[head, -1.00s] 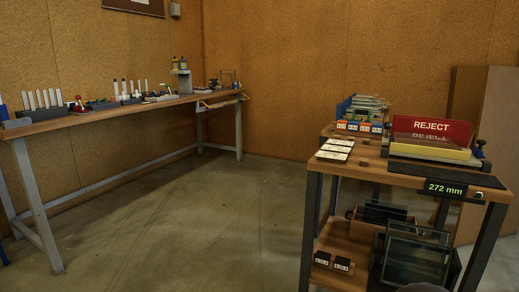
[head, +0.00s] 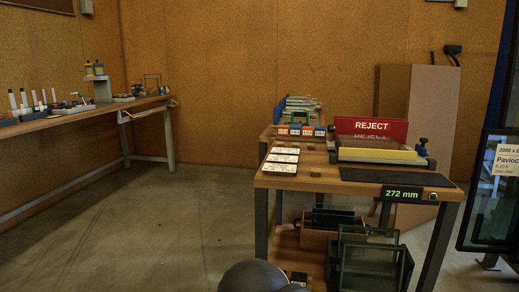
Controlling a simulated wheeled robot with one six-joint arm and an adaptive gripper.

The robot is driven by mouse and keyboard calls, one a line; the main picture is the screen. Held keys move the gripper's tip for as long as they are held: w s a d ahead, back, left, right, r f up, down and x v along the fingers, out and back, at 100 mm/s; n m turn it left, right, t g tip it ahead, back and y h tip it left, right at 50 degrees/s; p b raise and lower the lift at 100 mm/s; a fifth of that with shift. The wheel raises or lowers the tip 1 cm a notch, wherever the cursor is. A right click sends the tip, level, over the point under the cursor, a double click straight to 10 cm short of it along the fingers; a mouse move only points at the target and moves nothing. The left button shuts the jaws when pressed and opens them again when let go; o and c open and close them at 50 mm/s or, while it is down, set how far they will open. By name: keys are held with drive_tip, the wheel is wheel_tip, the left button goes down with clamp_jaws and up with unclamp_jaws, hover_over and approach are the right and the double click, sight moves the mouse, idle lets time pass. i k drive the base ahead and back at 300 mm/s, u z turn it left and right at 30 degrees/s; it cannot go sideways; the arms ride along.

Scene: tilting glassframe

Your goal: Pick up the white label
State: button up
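A white label (head: 507,158) with dark print is on a dark-framed glass panel (head: 487,215) at the right edge, partly cut off by the picture. Several white cards (head: 283,159) with dark print also lie in a row on the near wooden table (head: 262,183); I cannot tell whether any of these is the label meant. My gripper is not in view. A dark rounded part of my own arm (head: 255,278) shows at the bottom, well apart from both the panel and the cards.
The table holds a red REJECT sign (head: 371,129), a yellow-edged tray (head: 377,154), a dark mat (head: 398,176) and a 272 mm display (head: 402,193). Glass frames (head: 372,262) stand on its lower shelf. A long bench (head: 60,118) stands left. The floor (head: 150,235) between is open.

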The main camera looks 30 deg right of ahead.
sight(271, 157)
drive_tip(key=i, duration=3.45)
drive_tip(key=z, duration=4.5)
drive_tip(key=i, duration=0.5)
